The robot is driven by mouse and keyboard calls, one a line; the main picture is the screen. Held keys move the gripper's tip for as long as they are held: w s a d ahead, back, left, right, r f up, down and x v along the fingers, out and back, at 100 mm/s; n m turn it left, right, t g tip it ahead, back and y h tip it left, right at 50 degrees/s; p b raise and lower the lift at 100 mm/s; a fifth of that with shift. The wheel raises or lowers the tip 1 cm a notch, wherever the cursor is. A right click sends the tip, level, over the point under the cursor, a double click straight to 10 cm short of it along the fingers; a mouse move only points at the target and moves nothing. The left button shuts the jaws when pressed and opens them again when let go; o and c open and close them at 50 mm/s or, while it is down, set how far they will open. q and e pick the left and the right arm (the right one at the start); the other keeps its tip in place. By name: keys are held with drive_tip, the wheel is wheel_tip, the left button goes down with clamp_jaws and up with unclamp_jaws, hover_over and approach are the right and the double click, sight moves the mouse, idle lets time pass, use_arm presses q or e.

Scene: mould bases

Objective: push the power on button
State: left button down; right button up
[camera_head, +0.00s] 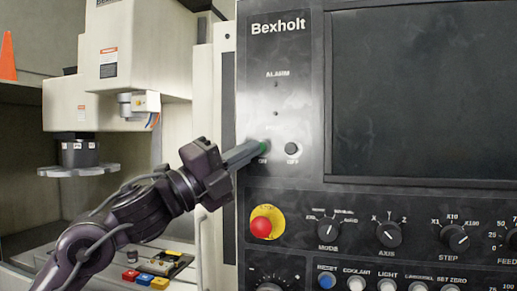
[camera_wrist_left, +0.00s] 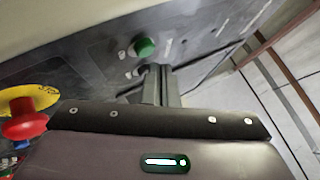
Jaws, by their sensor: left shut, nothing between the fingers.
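The green power ON button (camera_head: 265,146) is on the dark control panel, above the label ON and left of the dark OFF button (camera_head: 291,149). My left gripper (camera_head: 258,148) reaches in from the left, shut and empty, with its tips at the ON button and hiding part of it. My right gripper is not in view.
A red emergency stop (camera_head: 262,226) on a yellow base sits below the ON button. Knobs, lower buttons and a large dark screen (camera_head: 420,90) fill the panel to the right. The machine's spindle head (camera_head: 80,152) and a bed with coloured blocks (camera_head: 145,278) are at the left.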

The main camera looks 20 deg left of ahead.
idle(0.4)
use_arm(q)
drive_tip(key=shift+w, duration=0.4)
drive_tip(key=shift+w+p, duration=0.3)
drive_tip(key=shift+w, duration=0.1)
idle(0.5)
drive_tip(key=shift+s, duration=0.1)
drive_tip(key=shift+s+b, duration=0.4)
drive_tip(key=shift+s, duration=0.3)
drive_tip(key=shift+s+a+b, duration=0.1)
drive_tip(key=shift+s+b, duration=0.85)
drive_tip(key=shift+s, duration=1.55)
